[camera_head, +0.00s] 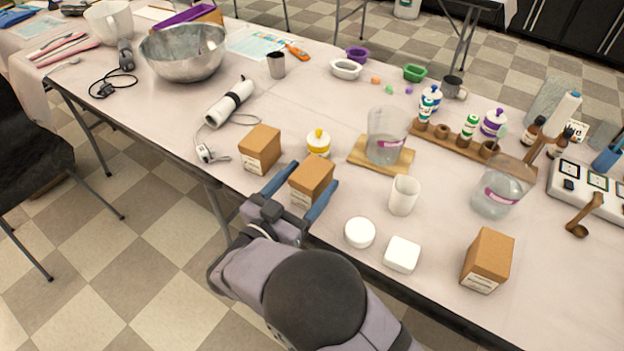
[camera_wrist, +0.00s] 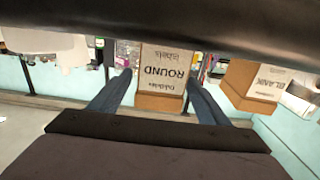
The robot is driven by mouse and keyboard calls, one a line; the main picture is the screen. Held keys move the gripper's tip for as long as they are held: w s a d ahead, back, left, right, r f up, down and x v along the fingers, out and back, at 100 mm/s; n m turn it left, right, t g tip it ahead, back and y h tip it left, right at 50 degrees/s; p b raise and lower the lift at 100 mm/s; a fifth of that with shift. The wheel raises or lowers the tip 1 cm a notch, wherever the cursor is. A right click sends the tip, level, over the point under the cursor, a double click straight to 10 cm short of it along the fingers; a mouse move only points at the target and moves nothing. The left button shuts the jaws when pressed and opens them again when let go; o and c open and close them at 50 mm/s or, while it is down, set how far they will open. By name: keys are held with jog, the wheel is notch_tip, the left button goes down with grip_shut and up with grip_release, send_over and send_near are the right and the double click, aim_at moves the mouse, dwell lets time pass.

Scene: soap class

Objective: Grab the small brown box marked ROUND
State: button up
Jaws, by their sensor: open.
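The small brown box marked ROUND (camera_wrist: 165,72) shows upside down in the wrist view, its printed label facing me. In the head view this box (camera_head: 312,178) stands near the table's front edge. My gripper (camera_head: 296,196) is open, with one blue finger on each side of the box. In the wrist view the two fingers of my gripper (camera_wrist: 150,92) also flank the box. I cannot tell whether either finger touches it. The box's lower front is partly hidden by my gripper in the head view.
A similar brown box (camera_head: 260,148) stands just left, and another (camera_head: 488,259) at the right. A box marked BLANK (camera_wrist: 262,85) is beside it in the wrist view. A yellow-and-white bottle (camera_head: 319,143) stands close behind. A white cup (camera_head: 404,195) and white soap pieces (camera_head: 359,232) are to the right.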

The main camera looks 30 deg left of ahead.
jog(key=shift+w, duration=0.85)
jog(key=c, duration=1.2)
notch_tip(320, 180, up, 10)
jog(key=shift+r+p, duration=0.1)
jog(key=shift+p, duration=0.4)
